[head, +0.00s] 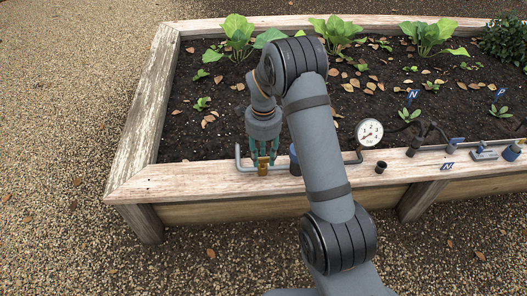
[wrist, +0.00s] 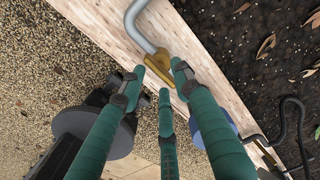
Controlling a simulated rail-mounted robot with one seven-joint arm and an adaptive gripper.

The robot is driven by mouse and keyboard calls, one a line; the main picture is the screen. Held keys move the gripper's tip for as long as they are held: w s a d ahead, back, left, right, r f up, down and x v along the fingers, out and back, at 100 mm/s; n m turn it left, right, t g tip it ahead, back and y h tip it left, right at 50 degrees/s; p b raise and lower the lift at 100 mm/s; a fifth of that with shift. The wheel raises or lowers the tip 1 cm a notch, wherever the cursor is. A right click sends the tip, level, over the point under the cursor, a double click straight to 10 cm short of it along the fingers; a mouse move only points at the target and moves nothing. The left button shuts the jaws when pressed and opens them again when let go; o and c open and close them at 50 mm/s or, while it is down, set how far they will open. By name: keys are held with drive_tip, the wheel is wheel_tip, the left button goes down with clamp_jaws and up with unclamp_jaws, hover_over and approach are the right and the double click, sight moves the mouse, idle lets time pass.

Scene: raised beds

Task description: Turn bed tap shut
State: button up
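The brass bed tap (head: 263,168) sits on the grey pipe along the bed's front wooden edge. In the wrist view the brass tap (wrist: 178,78) shows just beyond and between my fingertips, with the bent grey pipe (wrist: 134,18) running away from it. My gripper (head: 262,155) points down directly over the tap. Its green fingers (wrist: 160,78) are spread apart around the tap, with gaps between their tips. Whether any finger touches the brass is hard to tell. The fingers hide part of the tap.
A blue round part (head: 294,160) stands close right of the tap, partly behind my arm. A pressure gauge (head: 369,132), a short dark cup (head: 381,167) and blue-marked fittings (head: 484,151) lie further right. Plants and dark soil (head: 290,112) fill the bed; gravel (head: 70,120) lies outside.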

sight(264, 164)
wheel_tip(264, 164, up, 12)
idle(0.4)
drive_tip(key=shift+f, duration=0.2)
wheel_tip(264, 164, down, 12)
drive_tip(key=shift+r, duration=0.15)
idle(0.5)
